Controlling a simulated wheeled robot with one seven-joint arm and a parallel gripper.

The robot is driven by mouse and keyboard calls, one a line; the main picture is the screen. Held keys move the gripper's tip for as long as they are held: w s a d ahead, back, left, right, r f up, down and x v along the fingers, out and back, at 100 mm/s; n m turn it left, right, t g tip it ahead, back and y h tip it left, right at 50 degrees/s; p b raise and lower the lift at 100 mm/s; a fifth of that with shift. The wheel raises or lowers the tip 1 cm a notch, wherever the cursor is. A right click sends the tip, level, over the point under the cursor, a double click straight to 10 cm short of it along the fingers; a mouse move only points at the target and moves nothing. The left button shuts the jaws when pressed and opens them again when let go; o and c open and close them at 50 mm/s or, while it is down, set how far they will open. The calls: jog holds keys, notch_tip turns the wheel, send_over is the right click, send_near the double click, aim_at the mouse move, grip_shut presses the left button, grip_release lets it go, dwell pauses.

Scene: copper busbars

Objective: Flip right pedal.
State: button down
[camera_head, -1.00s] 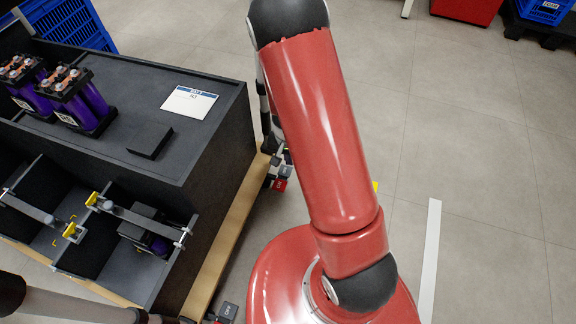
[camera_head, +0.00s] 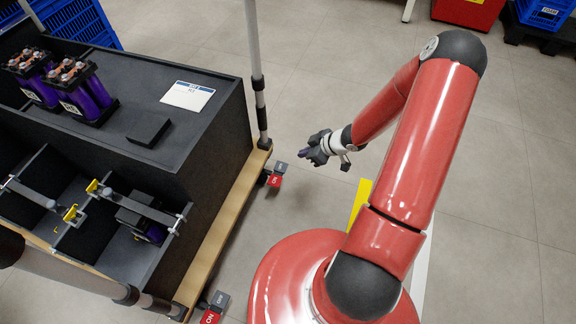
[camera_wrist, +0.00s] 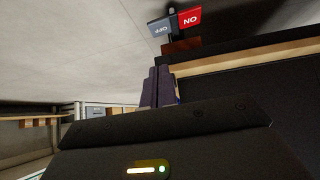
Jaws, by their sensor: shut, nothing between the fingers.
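The far pedal (camera_head: 276,175), farthest to the right in the head view, sits at the foot of the cart's corner. It has a red ON half and a grey OFF half. It also shows upside down at the top of the wrist view (camera_wrist: 176,22). My gripper (camera_head: 303,154) is shut and empty, a little to the right of this pedal and apart from it. Its dark fingers (camera_wrist: 158,86) lie together in the wrist view. A second pedal (camera_head: 214,306) with ON and OFF marks sits at the near corner.
The dark cart (camera_head: 225,125) with a wooden base edge (camera_head: 232,205) stands at the left. An upright pole (camera_head: 257,75) rises above the far pedal. Purple battery units (camera_head: 85,95) stand on top. The floor right of the cart is open, with a yellow strip (camera_head: 360,203).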

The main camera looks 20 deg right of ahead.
jog(key=shift+s+r+n+y, duration=0.25)
jog(key=shift+r+n+y, duration=0.05)
jog(key=shift+r+n, duration=0.1)
jog(key=b, duration=0.4)
send_over(279, 166)
jog(key=s+d, duration=0.2)
notch_tip(279, 166, down, 7)
notch_tip(279, 166, down, 3)
jog(key=shift+w+r+b, duration=0.15)
jog(key=shift+r+b, duration=0.05)
jog(key=shift+b, duration=0.2)
jog(key=shift+d+f, duration=0.1)
jog(key=shift+f, duration=0.7)
